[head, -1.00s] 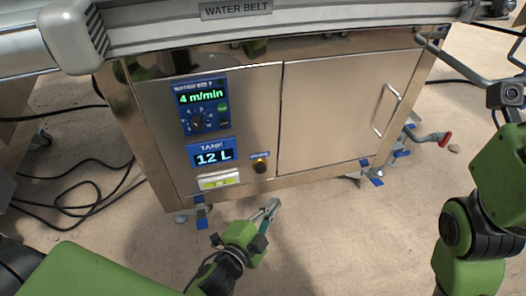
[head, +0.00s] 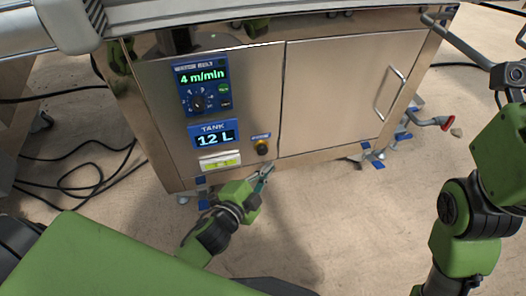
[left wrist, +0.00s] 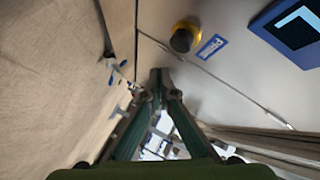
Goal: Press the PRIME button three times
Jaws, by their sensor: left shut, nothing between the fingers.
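The PRIME button (head: 262,148) is a dark round knob with a yellow collar, low on the cabinet's left panel. In the left wrist view the button (left wrist: 183,38) stands beside its blue PRIME label (left wrist: 212,46). My left gripper (head: 268,168) is shut and empty, with its tips just below the button in the head view. In the left wrist view the fingertips (left wrist: 160,76) meet, and the button lies beyond them, with a visible gap in the picture. My right arm shows at the right, but its fingers are out of frame.
The steel cabinet (head: 335,100) carries a belt-speed panel (head: 203,84) reading 4 m/min and a tank display (head: 215,138) reading 12 L. A door handle (head: 389,95) sticks out at right. Cables (head: 85,178) lie on the floor at left. The floor in front is mostly clear.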

